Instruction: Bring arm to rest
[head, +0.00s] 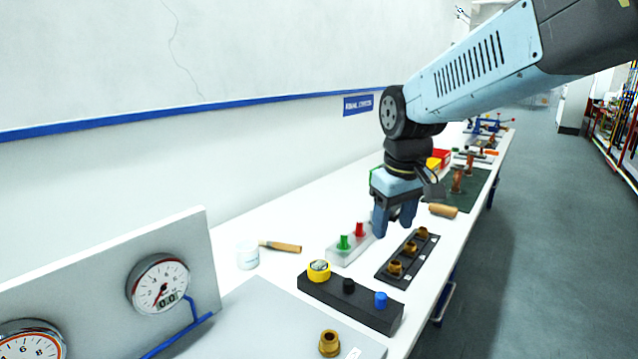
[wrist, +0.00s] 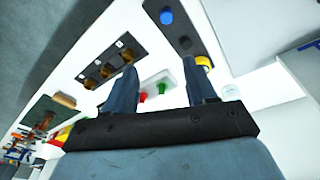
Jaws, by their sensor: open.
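My gripper (head: 395,222) hangs from my light blue arm over the white workbench, fingers pointing down. In the wrist view its two blue fingers (wrist: 160,88) stand wide apart with nothing between them, so it is open and empty. Below and near it are a grey block with a green knob (head: 343,242) and a red knob (head: 360,230), and a black strip (head: 383,275) holding several brass fittings. The fingers appear to be above these things, not touching them; the exact height is hard to tell.
A dark block (head: 350,303) with yellow, black and blue knobs stands nearer. A gauge panel (head: 200,235) is at the left. A wooden-handled tool (head: 280,246), a white cup (head: 247,255) and a wooden cylinder (head: 443,210) lie around. The wall runs along the bench's left; open floor (head: 530,220) is right.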

